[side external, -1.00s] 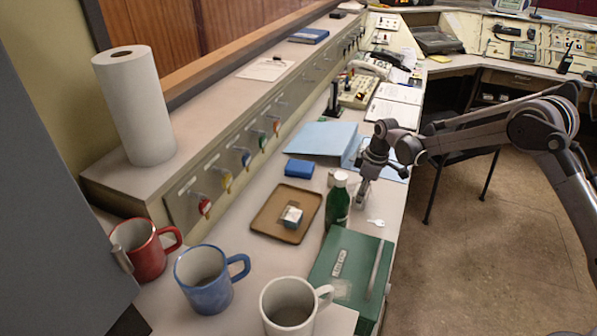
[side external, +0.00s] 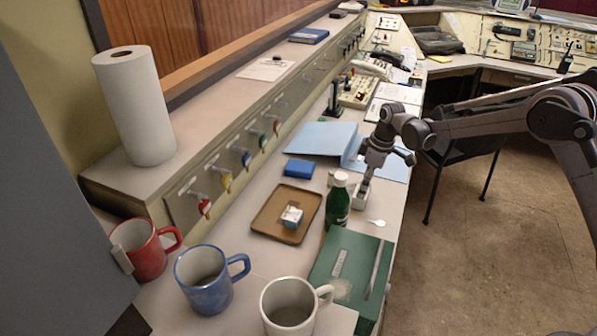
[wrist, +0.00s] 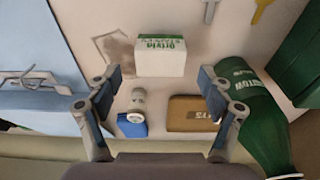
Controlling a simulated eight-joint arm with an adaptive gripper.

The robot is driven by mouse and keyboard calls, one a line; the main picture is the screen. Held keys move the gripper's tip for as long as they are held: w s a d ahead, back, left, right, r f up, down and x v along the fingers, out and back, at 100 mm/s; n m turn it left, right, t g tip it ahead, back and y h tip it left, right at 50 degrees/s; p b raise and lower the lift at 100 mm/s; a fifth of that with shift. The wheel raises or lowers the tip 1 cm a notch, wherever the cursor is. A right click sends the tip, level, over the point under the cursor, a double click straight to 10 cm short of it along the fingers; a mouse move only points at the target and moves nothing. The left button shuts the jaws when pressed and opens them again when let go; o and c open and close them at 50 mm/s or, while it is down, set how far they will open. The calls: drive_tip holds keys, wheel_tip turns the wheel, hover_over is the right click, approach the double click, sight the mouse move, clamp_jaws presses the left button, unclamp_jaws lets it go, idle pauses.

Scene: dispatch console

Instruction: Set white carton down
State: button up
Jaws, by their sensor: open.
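The white carton (wrist: 160,56) has a green band with lettering. It stands on the desk, beyond and between my fingertips in the wrist view. In the side view the carton (side external: 360,196) shows in part below my gripper (side external: 367,178), beside the green bottle (side external: 338,203). My gripper (wrist: 160,78) is open, with a finger on each side and a clear gap between them. I see no finger touching the carton in the wrist view. The bottle (wrist: 245,105) lies to the right of the fingers there.
A blue folder (side external: 322,138) lies behind the gripper. A blue box (side external: 299,168), a brown tray (side external: 263,225) and a green case (side external: 345,262) are nearby. The wrist view shows a brown box (wrist: 192,113) and a small white cylinder (wrist: 137,100) close to the fingers.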

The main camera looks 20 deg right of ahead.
drive_tip(key=s+d+r+m+t, duration=0.1)
drive_tip(key=s+r, duration=0.2)
drive_tip(key=r, duration=0.5)
drive_tip(key=s+r+m, duration=0.1)
drive_tip(key=s+r, duration=0.3)
drive_tip(key=r, duration=0.3)
drive_tip(key=s+r+m+t, duration=0.2)
drive_tip(key=s+r, duration=0.1)
drive_tip(key=s, duration=0.4)
drive_tip(key=s+r+m+t, duration=0.1)
drive_tip(key=s+r+m, duration=0.15)
drive_tip(key=s, duration=0.55)
drive_tip(key=s+d+f+m+t+h, duration=0.1)
drive_tip(key=s+f+m+t, duration=0.1)
drive_tip(key=s, duration=0.6)
drive_tip(key=shift+d+f, duration=0.15)
drive_tip(key=shift+f, duration=0.35)
